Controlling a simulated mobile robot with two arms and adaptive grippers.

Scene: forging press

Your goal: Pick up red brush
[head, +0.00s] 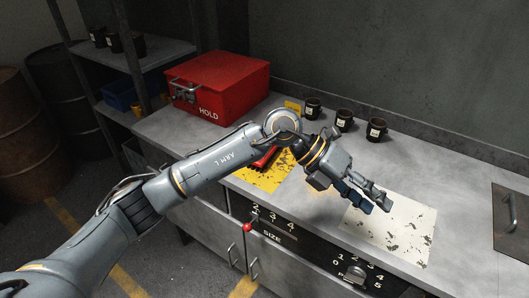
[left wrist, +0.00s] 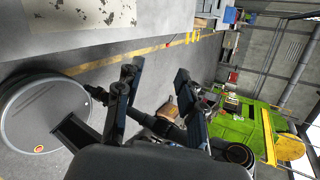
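The red brush (head: 265,158) lies on a yellow worn mat (head: 262,180) on the grey counter, at the middle of the head view. My left arm crosses in front of it and hides part of it. My left gripper (head: 375,200) is to the right of the brush, above the counter near a white worn mat (head: 405,222). Its fingers are apart with nothing between them, as the left wrist view (left wrist: 155,76) also shows. The brush is not seen in the left wrist view. My right gripper is not in view.
A red HOLD box (head: 222,88) stands at the back left of the counter. Black cups (head: 344,119) stand along the back wall. A panel with a dial (head: 355,271) and a red-knobbed lever (head: 247,228) is on the counter's front. A dark plate with a handle (head: 510,215) is at far right.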

